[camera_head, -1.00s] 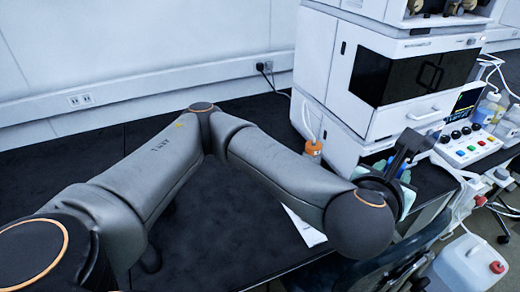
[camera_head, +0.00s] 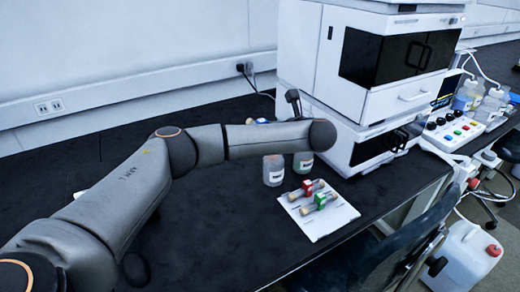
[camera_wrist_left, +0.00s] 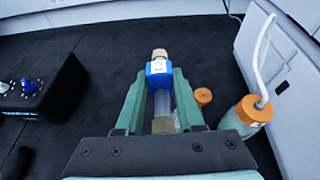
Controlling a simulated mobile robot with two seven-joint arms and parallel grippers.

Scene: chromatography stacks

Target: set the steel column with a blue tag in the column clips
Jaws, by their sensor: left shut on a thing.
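The steel column with a blue tag (camera_wrist_left: 159,73) is in my left gripper (camera_wrist_left: 160,92), between its green fingers in the left wrist view. The fingers are shut on the column, which points away from the wrist with its pale end beyond the tag. In the head view my left forearm hides most of the gripper; a small blue patch (camera_head: 261,121) shows just above the arm, probably the tag. I cannot make out the column clips in either view. My right gripper is not in view.
A white sheet (camera_head: 340,218) holds columns with red (camera_head: 307,188) and green (camera_head: 321,200) tags. Bottles (camera_head: 272,172) stand behind it, by the instrument stack (camera_head: 350,95). The wrist view shows an orange-capped bottle (camera_wrist_left: 249,114) at right and a black block (camera_wrist_left: 47,100) at left.

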